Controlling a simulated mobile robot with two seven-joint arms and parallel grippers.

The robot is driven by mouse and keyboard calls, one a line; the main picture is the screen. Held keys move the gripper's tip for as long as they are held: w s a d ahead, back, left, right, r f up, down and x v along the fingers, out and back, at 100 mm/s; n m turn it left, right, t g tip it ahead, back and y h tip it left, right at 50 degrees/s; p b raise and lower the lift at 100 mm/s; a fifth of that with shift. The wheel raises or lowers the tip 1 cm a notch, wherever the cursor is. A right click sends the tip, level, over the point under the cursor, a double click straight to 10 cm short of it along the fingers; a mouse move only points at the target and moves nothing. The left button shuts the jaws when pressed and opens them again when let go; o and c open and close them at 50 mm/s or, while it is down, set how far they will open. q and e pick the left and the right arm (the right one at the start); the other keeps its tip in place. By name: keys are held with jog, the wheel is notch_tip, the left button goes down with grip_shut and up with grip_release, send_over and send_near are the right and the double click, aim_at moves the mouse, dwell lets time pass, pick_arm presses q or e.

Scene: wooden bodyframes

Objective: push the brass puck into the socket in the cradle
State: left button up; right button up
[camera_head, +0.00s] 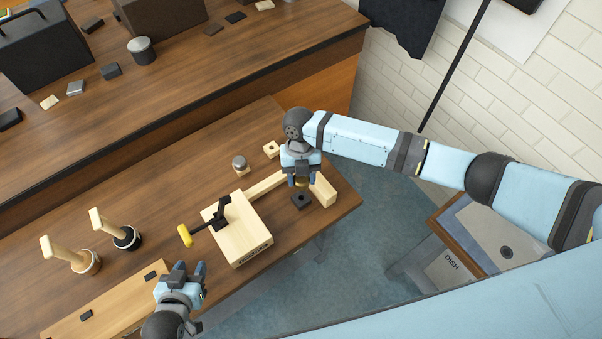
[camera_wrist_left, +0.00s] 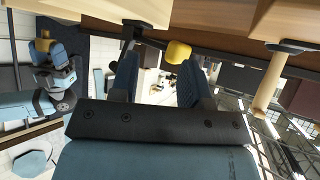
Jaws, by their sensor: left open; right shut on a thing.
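My right gripper (camera_head: 301,178) points down near the table's right end, shut on a small brass piece (camera_head: 301,183), apparently the brass puck, mostly hidden by the fingers. Just below it is a dark square block (camera_head: 302,201) beside a pale wooden beam (camera_head: 324,192); I cannot tell if they touch. The beam runs to a pale wooden block (camera_head: 240,236) with a black lever and yellow knob (camera_head: 185,235). I cannot make out which part is the cradle socket. My left gripper (camera_head: 195,270) is open and empty, in front of the block; the knob also shows in the left wrist view (camera_wrist_left: 178,52).
Two wooden-handled tools (camera_head: 85,262) and (camera_head: 127,237) stand at left. A pale board (camera_head: 110,302) lies in front of them. A grey-topped cylinder (camera_head: 239,163) and a small wooden block (camera_head: 271,149) are behind the beam. A raised back counter (camera_head: 190,75) holds boxes.

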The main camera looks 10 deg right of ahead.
aim_at(301, 186)
jog(key=shift+f, duration=0.2)
jog(key=shift+f+b, duration=0.95)
notch_tip(301, 186, down, 2)
jog(key=shift+w+f+b, duration=0.1)
jog(key=shift+f+b, duration=0.1)
jog(key=shift+b, duration=0.6)
pick_arm(q)
jog(key=f, duration=0.2)
jog(key=shift+w+d+f+m+b, duration=0.2)
jog(key=shift+f+m+b, duration=0.1)
jog(key=shift+f, duration=0.1)
pick_arm(e)
jog(key=shift+f, duration=0.5)
pick_arm(q)
jog(key=shift+r, duration=0.3)
jog(key=shift+f+b, duration=1)
jog(key=shift+f, duration=0.25)
pick_arm(e)
jog(key=shift+f, duration=1.7)
